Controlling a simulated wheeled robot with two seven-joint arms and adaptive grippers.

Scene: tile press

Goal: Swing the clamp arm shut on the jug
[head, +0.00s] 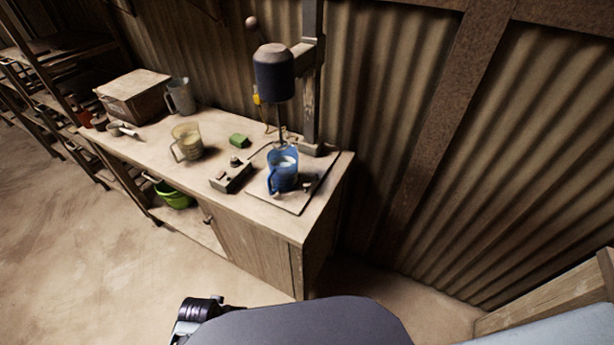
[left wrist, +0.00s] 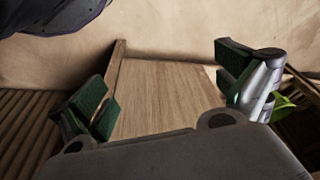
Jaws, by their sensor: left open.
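The blue jug (head: 283,170) stands upright on a thin base plate (head: 293,207) at the right end of the bench, under a dark motor head (head: 274,72) on a post. A thin shaft from the head reaches down to the jug. A small knob-like part (head: 306,187) sits beside the jug on the right; I cannot make out whether it belongs to the clamp arm. My left gripper (left wrist: 165,88) is open and empty, its green-padded fingers wide apart before a wooden panel (left wrist: 165,95). In the head view my arm is low in front, away from the jug. My right gripper is not seen.
The bench (head: 160,160) also holds a small control box (head: 231,177), a green block (head: 239,140), a yellowish jug (head: 187,142), a grey jug (head: 180,97) and a wooden box (head: 133,95). A green bucket (head: 174,195) is on the shelf below. The floor in front is clear.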

